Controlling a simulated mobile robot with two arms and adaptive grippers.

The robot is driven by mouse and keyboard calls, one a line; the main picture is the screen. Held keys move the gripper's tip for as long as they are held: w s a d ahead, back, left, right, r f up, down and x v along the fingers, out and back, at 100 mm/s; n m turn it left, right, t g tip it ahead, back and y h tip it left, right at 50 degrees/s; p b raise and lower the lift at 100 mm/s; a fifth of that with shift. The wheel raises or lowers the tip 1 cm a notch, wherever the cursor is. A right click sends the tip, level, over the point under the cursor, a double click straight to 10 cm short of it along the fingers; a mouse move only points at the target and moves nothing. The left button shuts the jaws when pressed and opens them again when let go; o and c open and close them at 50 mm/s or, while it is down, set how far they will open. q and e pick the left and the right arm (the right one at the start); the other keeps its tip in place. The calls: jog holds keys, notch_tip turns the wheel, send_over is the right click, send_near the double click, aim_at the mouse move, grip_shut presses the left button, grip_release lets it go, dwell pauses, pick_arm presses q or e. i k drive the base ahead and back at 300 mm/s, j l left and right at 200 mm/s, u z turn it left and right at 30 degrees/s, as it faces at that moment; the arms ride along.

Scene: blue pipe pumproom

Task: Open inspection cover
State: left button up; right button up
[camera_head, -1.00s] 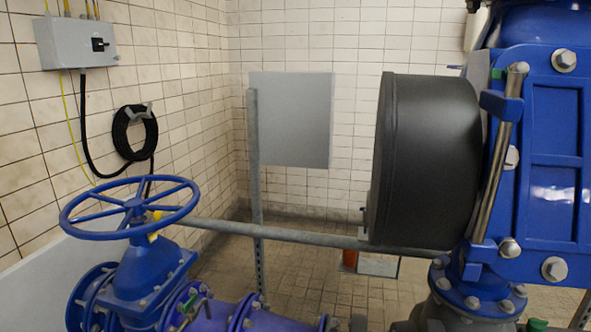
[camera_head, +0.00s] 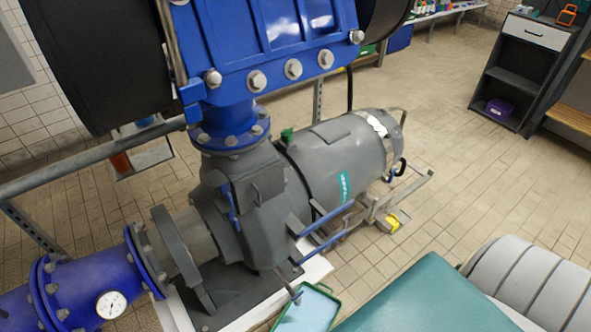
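A blue bolted housing (camera_head: 270,45) stands at the top of the view, above a grey pump. Its ribbed front plate, with several large bolts along its lower edge, may be the inspection cover; I cannot tell for sure. The housing's top is cut off by the picture edge. A metal rod and blue bracket (camera_head: 190,93) run along its left side. A black drum-shaped part (camera_head: 95,60) adjoins it on the left. Neither of my grippers is in view.
The grey pump and motor (camera_head: 335,150) stand below, with a blue pipe and gauge (camera_head: 111,304) at lower left. A green-rimmed tray (camera_head: 312,310) and teal surface (camera_head: 430,300) lie in front. A dark shelf unit (camera_head: 522,70) stands far right.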

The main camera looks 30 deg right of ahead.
aim_at(264, 192)
jog(key=z, duration=0.8)
